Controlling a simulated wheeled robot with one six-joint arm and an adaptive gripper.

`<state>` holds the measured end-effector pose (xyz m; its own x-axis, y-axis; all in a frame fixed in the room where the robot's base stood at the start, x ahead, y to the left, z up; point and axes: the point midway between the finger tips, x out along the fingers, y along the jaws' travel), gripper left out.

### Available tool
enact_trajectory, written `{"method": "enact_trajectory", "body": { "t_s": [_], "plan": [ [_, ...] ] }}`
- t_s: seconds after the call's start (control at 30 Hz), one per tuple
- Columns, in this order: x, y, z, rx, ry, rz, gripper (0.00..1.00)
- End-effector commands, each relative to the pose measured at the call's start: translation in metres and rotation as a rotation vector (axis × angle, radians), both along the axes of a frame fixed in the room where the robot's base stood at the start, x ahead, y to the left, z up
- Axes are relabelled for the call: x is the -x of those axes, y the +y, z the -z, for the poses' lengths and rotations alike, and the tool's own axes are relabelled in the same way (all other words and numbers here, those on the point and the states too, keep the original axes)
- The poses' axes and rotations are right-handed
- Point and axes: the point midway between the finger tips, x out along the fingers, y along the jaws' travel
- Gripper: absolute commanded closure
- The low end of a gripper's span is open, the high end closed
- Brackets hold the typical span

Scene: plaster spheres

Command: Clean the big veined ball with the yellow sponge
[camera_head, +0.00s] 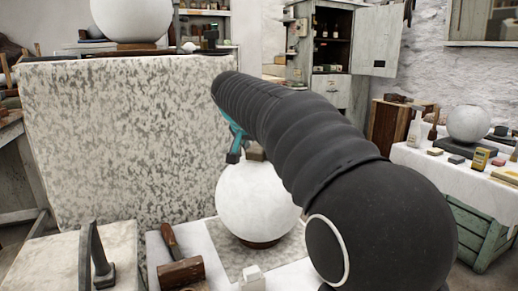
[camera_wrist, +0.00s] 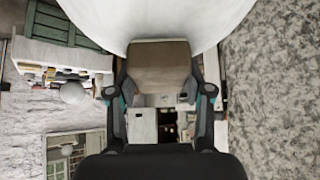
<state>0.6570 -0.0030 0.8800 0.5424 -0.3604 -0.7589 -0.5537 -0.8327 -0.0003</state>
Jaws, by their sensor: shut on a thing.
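A large white ball (camera_head: 252,203) stands on a dark ring on a grey mottled slab in the head view. Its veining is too faint to make out. My gripper (camera_head: 240,148) is at the top of this ball, partly hidden by my arm. In the wrist view my gripper (camera_wrist: 158,82) is shut on a dull tan-brown block (camera_wrist: 160,62), one finger on each side. The block's far end meets the white ball (camera_wrist: 158,18) or is very close to it; contact is unclear. The block looks brownish, and I cannot tell if it is the yellow sponge.
A tall speckled stone slab (camera_head: 120,140) stands behind the ball. A small white block (camera_head: 252,279) is in front. A right-hand table holds another ball (camera_head: 468,124) and a yellow box (camera_head: 480,158).

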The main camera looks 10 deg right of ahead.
Motion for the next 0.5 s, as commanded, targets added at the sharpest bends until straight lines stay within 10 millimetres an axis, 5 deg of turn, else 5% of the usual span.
{"method": "enact_trajectory", "body": {
  "t_s": [0.5],
  "plan": [
    [0.020,0.013,0.006,0.000,0.000,0.000,0.77]
  ]
}}
